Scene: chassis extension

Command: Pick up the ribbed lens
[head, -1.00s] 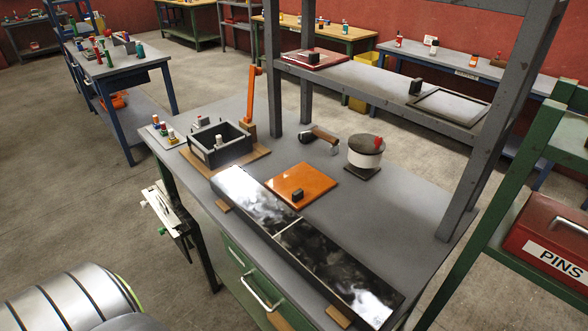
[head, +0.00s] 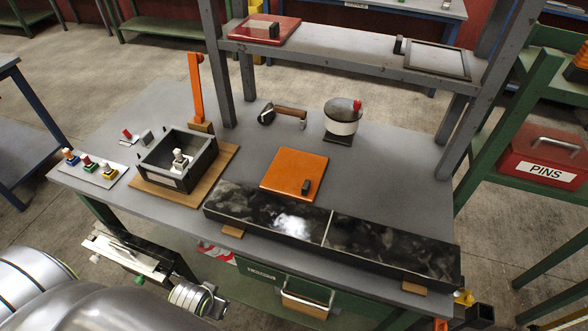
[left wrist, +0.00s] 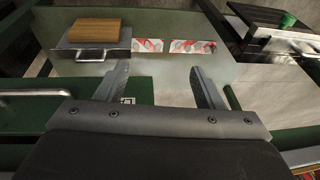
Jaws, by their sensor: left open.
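I cannot make out a ribbed lens for certain in either view. My left gripper (left wrist: 159,72) is open, with nothing between its fingers. In the left wrist view it faces the green front of the bench and a pale panel. Two red-and-white patterned pieces (left wrist: 190,46) lie beyond the fingertips; I cannot tell what they are. Red-and-white markings (head: 217,252) also show under the bench edge in the head view. My left arm comes in at the lower left of the head view, with its end low in front of the bench. My right gripper is not in view.
A wood-topped handled box (head: 306,303) is at the bench front. Shelf posts rise behind.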

